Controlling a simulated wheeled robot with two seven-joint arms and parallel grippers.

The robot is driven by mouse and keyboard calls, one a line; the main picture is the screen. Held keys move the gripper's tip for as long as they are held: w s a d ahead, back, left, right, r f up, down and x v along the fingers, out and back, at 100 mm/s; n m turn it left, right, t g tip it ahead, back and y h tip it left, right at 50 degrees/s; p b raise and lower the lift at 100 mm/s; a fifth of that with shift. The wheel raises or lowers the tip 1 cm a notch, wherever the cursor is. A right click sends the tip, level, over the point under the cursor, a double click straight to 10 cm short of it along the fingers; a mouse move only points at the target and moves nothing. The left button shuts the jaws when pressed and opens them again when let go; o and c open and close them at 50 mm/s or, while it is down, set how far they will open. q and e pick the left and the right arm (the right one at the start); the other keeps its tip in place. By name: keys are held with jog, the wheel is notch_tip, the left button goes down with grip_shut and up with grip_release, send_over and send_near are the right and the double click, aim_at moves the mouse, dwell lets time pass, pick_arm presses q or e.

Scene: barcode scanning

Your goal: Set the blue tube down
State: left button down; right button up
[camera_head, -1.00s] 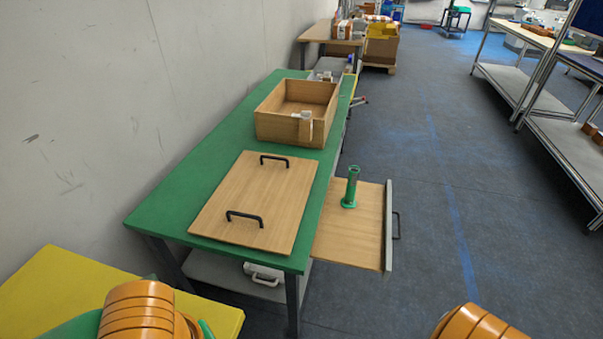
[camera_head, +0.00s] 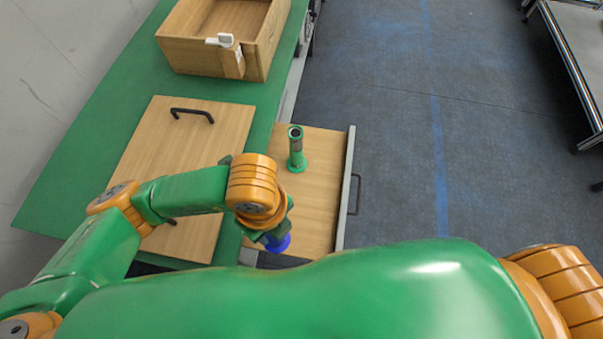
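The blue tube (camera_head: 279,243) shows only as a short rounded blue end just below my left gripper (camera_head: 276,228), over the near edge of the pulled-out wooden board. My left gripper is shut on it; the orange wrist hides most of the fingers and the rest of the tube. Whether the tube touches the board cannot be told. My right gripper is out of view.
A green cylindrical holder (camera_head: 296,152) stands upright on the pulled-out board (camera_head: 322,185). Left of it, a wooden panel (camera_head: 215,130) with black handles lies on the green table (camera_head: 85,120). An open wooden box (camera_head: 190,55) with a white device (camera_head: 221,40) stands behind.

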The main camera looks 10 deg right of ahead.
pick_arm(q)
jog(key=w+d+f+b, duration=0.1)
jog(key=w+f, duration=0.2)
jog(key=f, duration=0.1)
jog(key=w+d+f+b, duration=0.1)
jog(key=w+f, duration=0.6)
jog(key=shift+d+f+b, duration=0.3)
jog(key=shift+d+b, duration=0.1)
jog(key=shift+f, duration=0.2)
jog(key=shift+c, duration=1.9)
grip_release()
jog(key=shift+r, duration=0.1)
